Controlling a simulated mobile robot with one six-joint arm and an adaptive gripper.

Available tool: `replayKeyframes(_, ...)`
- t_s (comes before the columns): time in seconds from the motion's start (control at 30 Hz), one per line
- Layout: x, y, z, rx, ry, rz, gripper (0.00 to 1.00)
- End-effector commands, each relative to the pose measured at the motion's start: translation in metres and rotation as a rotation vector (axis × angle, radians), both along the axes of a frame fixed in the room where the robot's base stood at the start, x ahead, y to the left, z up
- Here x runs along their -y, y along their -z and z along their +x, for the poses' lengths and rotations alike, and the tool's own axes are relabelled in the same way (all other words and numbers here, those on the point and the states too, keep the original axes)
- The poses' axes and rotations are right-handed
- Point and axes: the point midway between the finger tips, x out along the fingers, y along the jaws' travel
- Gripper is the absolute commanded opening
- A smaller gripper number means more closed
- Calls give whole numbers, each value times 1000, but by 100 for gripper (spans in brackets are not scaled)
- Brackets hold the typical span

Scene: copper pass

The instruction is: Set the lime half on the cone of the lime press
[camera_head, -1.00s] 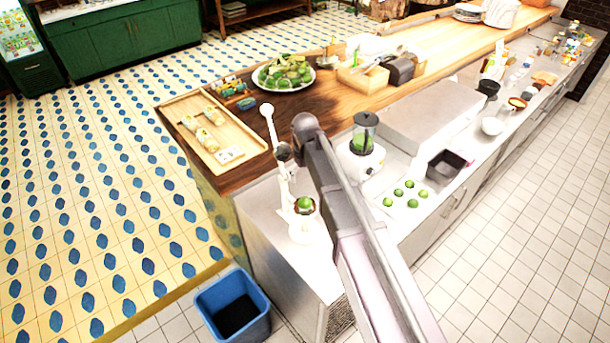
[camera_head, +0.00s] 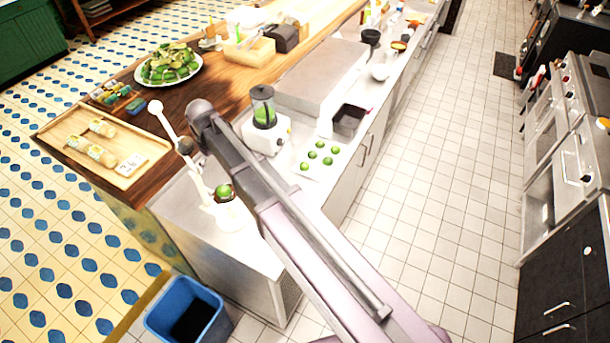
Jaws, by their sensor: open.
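The lime press (camera_head: 197,184) is white, with a long lever ending in a ball, and stands on the steel counter's near left end. A green round piece (camera_head: 224,190), which looks like lime, shows at the press inside a dark rim. I cannot tell whether it is a half or whether it sits on the cone. Several small green limes (camera_head: 312,155) lie on a white surface right of the blender. My arm crosses the picture from the lower right to beside the press lever. My gripper cannot be made out; the far end of my arm is hidden.
A blender (camera_head: 264,112) with green contents stands behind my arm. A dark square container (camera_head: 349,119) is near the counter's front edge. A blue bin (camera_head: 187,312) stands on the floor. The right aisle is clear.

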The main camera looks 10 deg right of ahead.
Motion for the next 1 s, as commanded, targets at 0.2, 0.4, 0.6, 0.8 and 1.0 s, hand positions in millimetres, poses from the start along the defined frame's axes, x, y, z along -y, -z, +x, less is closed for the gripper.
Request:
replayKeyframes(0.2,43,0,-9,0,74,0,100)
replayKeyframes(0.4,114,0,-28,0,209,0,100)
replayKeyframes(0.6,189,0,-57,1,368,-1,100)
replayKeyframes(0.8,255,0,-94,1,524,-1,100)
replayKeyframes(1.0,299,0,-126,1,647,-1,100)
